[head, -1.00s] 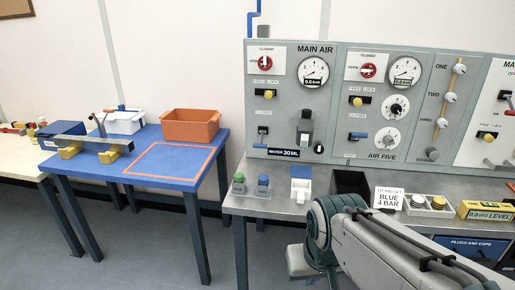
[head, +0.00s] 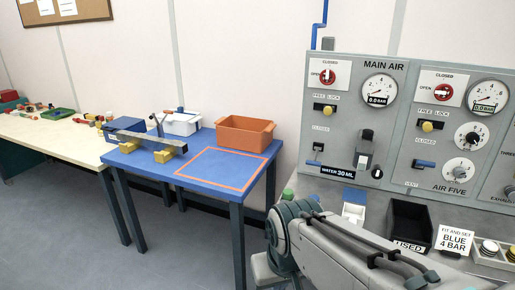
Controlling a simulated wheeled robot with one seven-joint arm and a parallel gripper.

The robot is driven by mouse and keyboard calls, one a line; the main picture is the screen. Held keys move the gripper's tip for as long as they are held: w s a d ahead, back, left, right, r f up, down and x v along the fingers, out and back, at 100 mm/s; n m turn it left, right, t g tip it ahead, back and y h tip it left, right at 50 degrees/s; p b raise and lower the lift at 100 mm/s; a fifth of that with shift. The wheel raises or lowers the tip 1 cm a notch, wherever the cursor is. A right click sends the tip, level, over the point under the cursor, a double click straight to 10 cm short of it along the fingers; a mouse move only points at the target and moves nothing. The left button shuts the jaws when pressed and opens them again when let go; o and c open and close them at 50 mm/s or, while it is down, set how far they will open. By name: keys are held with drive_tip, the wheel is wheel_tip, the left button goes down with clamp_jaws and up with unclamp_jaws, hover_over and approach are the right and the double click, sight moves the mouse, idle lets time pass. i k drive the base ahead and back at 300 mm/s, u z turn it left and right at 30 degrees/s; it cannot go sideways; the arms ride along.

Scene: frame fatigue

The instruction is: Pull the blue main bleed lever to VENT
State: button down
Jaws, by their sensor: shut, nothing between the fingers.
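The MAIN AIR panel (head: 384,65) stands at the right of the head view. Low on its left side, under a CLOSED label, is a small lever fitting (head: 318,147) with a dark upper part. A bit of blue (head: 311,164) shows just below it, by the WATER 30 ML label (head: 338,172), which may hide part of the lever and its lower marking. I cannot tell the lever's exact position. The main gauge (head: 379,92) reads 0.0 bar. My gripper is out of view; only my arm shows, at the bottom right, in front of the bench.
The AIR FIVE section has its own blue lever (head: 424,163) to the right. A black USED bin (head: 408,222) and a BLUE 4 BAR sign (head: 453,240) stand on the bench. A blue table (head: 185,172) with an orange bin (head: 246,133) is at left; open floor lies before it.

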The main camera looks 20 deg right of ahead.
sight(313, 163)
drive_tip(key=u, duration=0.25)
drive_tip(key=i, duration=0.7)
drive_tip(key=z, duration=0.75)
drive_tip(key=i, duration=0.75)
drive_tip(key=z, duration=0.8)
